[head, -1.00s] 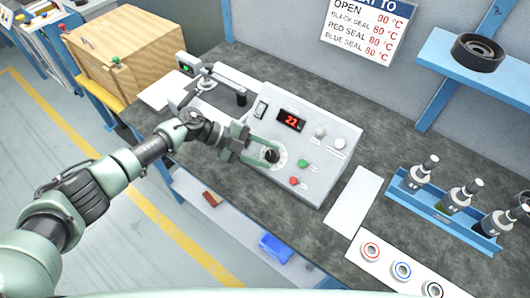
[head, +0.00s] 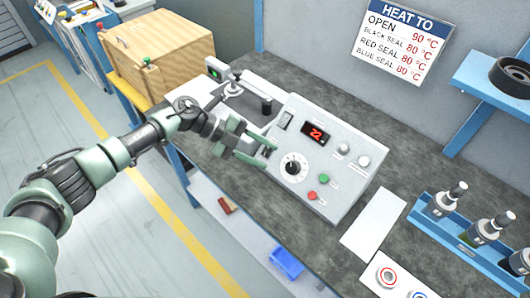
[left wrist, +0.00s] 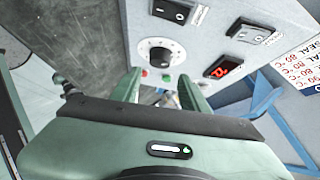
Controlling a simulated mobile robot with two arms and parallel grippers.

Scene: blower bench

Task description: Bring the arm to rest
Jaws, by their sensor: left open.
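My left arm reaches in from the left in the head view. Its gripper (head: 256,149) is open and empty, close to the left edge of the white control box. The control box (head: 345,185) has a red display (head: 315,133) that seems to read 22, a black dial (head: 293,168), a green button (head: 323,179) and a red button (head: 312,195). In the left wrist view, the open fingers (left wrist: 160,85) point toward the box, with the dial (left wrist: 160,54) beyond them and apart from them. My right gripper is not in view.
A blue rack (head: 465,245) with several dark bottles stands at the right. Ringed seals (head: 386,276) lie on a white strip in front. A small stand (head: 232,88) is behind my gripper, and a wooden box (head: 155,50) stands at the back left. A white plate (head: 374,228) lies right of the control box.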

